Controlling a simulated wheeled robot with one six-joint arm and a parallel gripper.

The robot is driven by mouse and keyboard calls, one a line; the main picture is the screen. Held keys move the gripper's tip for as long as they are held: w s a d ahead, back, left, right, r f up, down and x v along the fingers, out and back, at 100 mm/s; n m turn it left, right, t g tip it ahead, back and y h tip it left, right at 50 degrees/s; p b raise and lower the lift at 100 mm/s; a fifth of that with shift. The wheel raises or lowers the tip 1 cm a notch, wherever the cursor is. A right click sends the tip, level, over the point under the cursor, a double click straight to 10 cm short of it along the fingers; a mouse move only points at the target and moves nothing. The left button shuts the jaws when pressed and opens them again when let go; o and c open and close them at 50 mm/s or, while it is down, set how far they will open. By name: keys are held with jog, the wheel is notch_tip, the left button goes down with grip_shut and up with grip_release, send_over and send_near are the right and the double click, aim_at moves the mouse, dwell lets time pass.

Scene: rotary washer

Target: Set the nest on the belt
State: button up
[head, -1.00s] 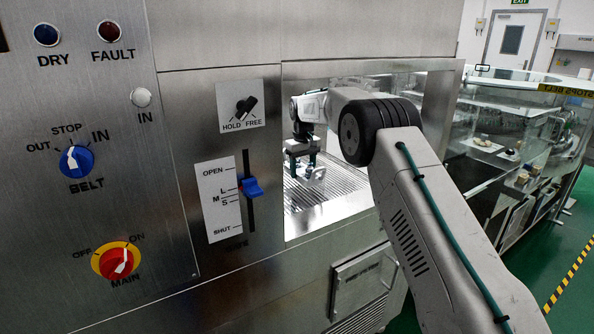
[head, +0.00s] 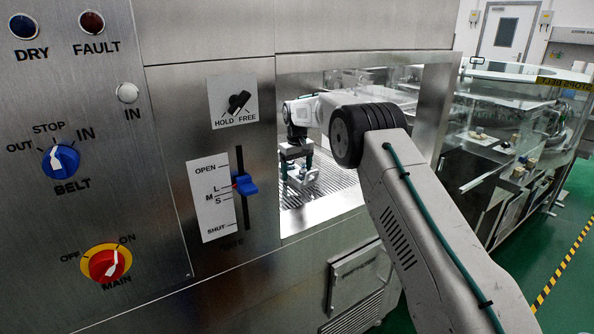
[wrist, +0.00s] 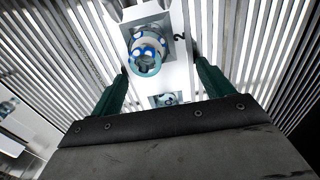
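The nest is a white plate marked "2" (wrist: 177,73), with a grey square seat holding a round blue-and-white part (wrist: 148,50) and a second seat partly hidden below it. In the wrist view the plate lies between the two green fingertips of my gripper (wrist: 161,63), which meet its side edges. In the head view my gripper (head: 297,160) points down inside the machine opening, with the nest (head: 304,179) under it. The slatted metal belt (head: 325,189) lies below; I cannot tell whether the nest touches it.
The opening's metal frame (head: 437,110) stands close to my arm on the right. The control panel, with the blue belt knob (head: 61,161) and blue slider (head: 245,185), is on the left. Bare belt slats (wrist: 255,50) show on both sides of the nest.

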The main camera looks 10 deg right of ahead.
aim_at(297, 172)
jog(key=shift+r, duration=3.9)
